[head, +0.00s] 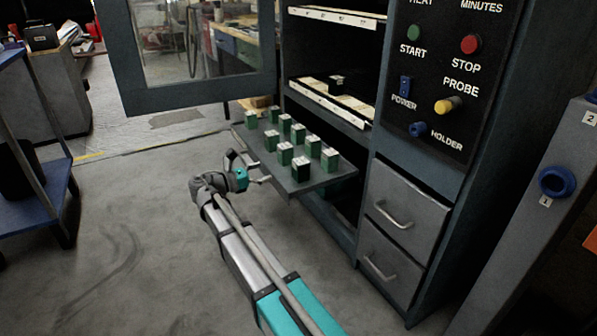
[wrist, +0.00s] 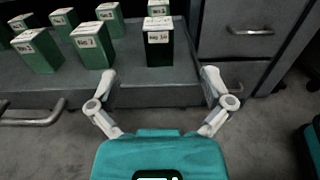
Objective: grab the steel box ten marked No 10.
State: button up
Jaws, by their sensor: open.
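A dark box with a white top label (wrist: 159,50) stands upright at the tray's front right corner. Its small print is blurred but seems to read No 10. In the head view my gripper (head: 249,168) is low at the tray's front edge.
Several green labelled boxes (wrist: 92,45) stand in rows on the pulled-out tray (head: 318,188). A tray handle (wrist: 32,120) juts out at left. Drawers (head: 392,208) are at right, an open door (head: 190,95) above. Another dark box (head: 336,86) sits on a shelf. Floor in front is clear.

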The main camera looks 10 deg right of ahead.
aim_at(301, 161)
jog(key=shift+x, duration=3.95)
jog(key=shift+d+f, duration=0.1)
jog(key=shift+x, duration=2.5)
jog(key=shift+w+f, duration=0.1)
jog(key=shift+f, duration=0.1)
jog(key=c, duration=1.3)
jog(key=shift+r, duration=0.15)
jog(key=shift+c, duration=0.2)
